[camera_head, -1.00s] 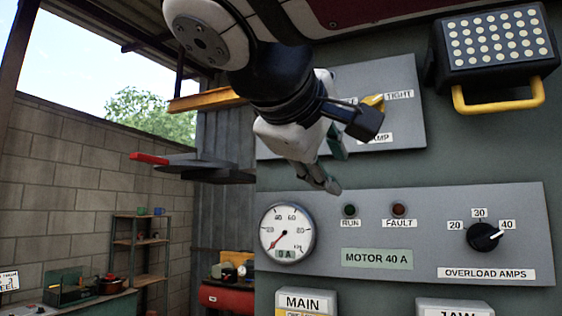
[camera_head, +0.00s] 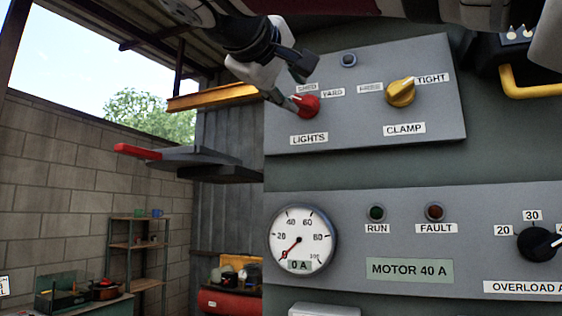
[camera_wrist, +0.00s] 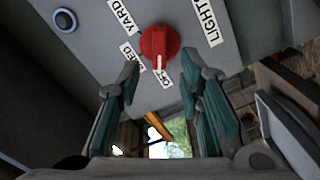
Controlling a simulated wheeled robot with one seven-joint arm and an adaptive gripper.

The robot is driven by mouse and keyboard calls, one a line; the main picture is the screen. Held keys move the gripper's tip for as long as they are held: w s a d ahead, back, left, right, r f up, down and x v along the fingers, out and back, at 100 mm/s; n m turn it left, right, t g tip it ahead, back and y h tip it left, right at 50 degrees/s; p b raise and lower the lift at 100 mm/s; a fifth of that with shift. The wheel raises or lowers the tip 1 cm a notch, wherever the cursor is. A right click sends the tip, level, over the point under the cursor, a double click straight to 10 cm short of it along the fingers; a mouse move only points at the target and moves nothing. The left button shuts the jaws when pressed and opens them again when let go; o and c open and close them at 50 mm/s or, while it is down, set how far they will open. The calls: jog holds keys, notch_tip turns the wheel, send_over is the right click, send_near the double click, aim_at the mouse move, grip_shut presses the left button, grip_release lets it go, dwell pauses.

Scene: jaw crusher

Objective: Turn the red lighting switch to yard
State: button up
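The red lighting switch (camera_head: 307,105) sits on the upper grey panel (camera_head: 345,135) above its LIGHTS label. SHED and YARD labels show above it, and the wrist view adds an OFF label. In the wrist view the red knob (camera_wrist: 159,42) is just beyond my fingertips, and its white mark points down towards OFF. My gripper (camera_wrist: 162,72) is open, with its two teal-padded fingers apart and nothing between them. In the head view my gripper (camera_head: 285,100) is right at the left side of the knob and partly covers it. I cannot tell whether it touches.
A yellow CLAMP knob (camera_head: 401,92) sits to the right on the same panel. A blue-ringed round part (camera_head: 348,60) is above. The lower panel holds a gauge (camera_head: 302,240), two lamps and a black overload knob (camera_head: 538,243). A red-handled lever (camera_head: 138,151) juts out at left.

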aim_at(299, 99)
jog(key=x, duration=0.4)
jog(key=shift+w+d, duration=0.25)
jog(key=shift+w, duration=0.1)
grip_shut()
